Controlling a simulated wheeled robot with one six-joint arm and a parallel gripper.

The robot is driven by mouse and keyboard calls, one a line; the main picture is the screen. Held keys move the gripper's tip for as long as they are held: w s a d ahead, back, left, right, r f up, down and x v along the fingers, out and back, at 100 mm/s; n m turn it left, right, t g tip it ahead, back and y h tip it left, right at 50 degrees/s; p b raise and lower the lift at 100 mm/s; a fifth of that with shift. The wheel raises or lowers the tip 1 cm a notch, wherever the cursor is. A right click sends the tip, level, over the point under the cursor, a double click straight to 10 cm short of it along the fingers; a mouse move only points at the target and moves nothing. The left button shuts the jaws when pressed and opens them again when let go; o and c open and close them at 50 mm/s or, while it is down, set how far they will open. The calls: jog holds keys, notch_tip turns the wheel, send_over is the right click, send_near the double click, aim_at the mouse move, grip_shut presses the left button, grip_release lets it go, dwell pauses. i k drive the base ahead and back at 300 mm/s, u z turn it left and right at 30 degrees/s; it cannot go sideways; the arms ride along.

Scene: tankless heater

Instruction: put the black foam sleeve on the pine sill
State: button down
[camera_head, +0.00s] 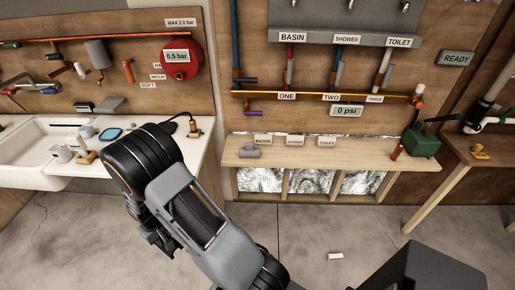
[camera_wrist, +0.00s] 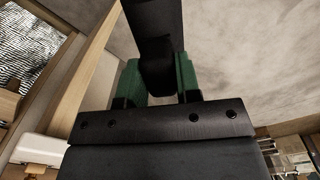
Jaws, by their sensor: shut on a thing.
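In the wrist view my gripper (camera_wrist: 160,82) has green fingers shut on a black foam sleeve (camera_wrist: 155,30). The sleeve runs up out of the top of that view, so its far end is out of sight. Concrete floor shows behind it. The pine sill (camera_head: 370,160) is the pale board on the wall right of the middle in the head view. In the head view my arm bends away at the left, and neither the gripper nor the sleeve can be made out there.
On the sill stand a grey block (camera_head: 249,151), small BASIN and TOILET labels, a red cylinder (camera_head: 397,151) and a green box (camera_head: 421,142). Its middle is mostly clear. A white sink counter (camera_head: 40,175) is at left, a wooden bench (camera_head: 462,150) at right. A small white block (camera_head: 335,256) lies on the floor.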

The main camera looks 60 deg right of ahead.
aim_at(285, 156)
jog(key=u, duration=0.45)
jog(key=k, duration=1.05)
jog(key=z, duration=1.65)
jog(key=i, duration=0.25)
